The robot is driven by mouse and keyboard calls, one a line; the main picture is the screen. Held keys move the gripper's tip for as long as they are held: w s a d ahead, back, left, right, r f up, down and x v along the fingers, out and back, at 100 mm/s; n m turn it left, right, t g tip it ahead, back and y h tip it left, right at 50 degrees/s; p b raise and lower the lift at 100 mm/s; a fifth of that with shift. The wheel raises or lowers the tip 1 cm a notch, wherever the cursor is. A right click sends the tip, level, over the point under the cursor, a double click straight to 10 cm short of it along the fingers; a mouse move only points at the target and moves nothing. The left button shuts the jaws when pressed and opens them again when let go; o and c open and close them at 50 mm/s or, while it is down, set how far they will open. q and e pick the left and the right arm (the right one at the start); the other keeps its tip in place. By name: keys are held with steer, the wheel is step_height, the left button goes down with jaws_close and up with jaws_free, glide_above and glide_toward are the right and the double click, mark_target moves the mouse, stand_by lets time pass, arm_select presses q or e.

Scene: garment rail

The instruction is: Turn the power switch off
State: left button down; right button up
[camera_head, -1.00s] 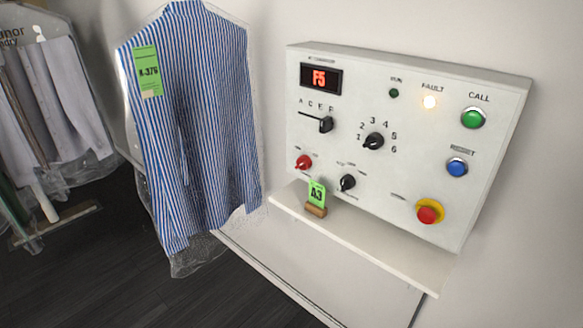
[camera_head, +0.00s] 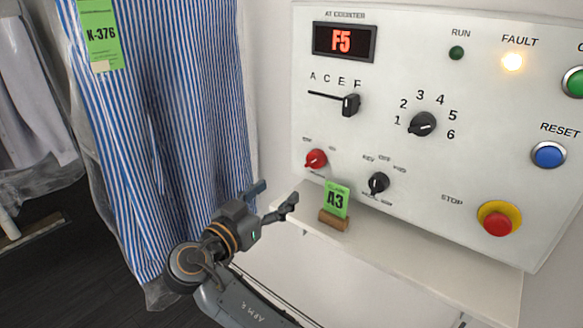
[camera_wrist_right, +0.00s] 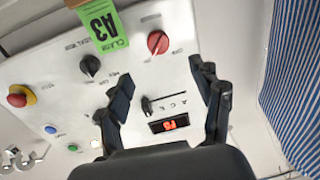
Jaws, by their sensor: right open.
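A red rotary switch (camera_head: 316,159) sits at the lower left of the white control panel (camera_head: 460,190); small labels beside it are too small to read. It also shows in the right wrist view (camera_wrist_right: 158,42), beyond the fingertips, with a pale mark across it. Which position it points to I cannot tell for sure. My right gripper (camera_head: 277,195) is open and empty, below and left of the red switch and apart from it. Its two dark fingers also show in the right wrist view (camera_wrist_right: 163,75). My left gripper is not in view.
A small shelf (camera_head: 440,255) below the panel holds a green A3 tag (camera_head: 336,200) in a wooden block. Dark knobs, a slider, a yellow-red stop button (camera_head: 498,220) and a lit fault lamp (camera_head: 512,61) are on the panel. A striped bagged shirt (camera_head: 170,130) hangs left.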

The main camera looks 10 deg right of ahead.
mark_target(311, 164)
steer(key=p+x, duration=0.1)
steer(key=x, duration=0.3)
steer(key=p+x, duration=0.1)
steer(key=x, duration=0.3)
steer(key=p+x, duration=0.1)
steer(key=x, duration=0.3)
steer(key=shift+d+r, duration=0.3)
steer(key=shift+r, duration=0.05)
steer(key=shift+w+d+f, duration=0.1)
steer(key=shift+w+d, duration=0.3)
steer(key=shift+d, duration=0.05)
steer(key=c, duration=1.1)
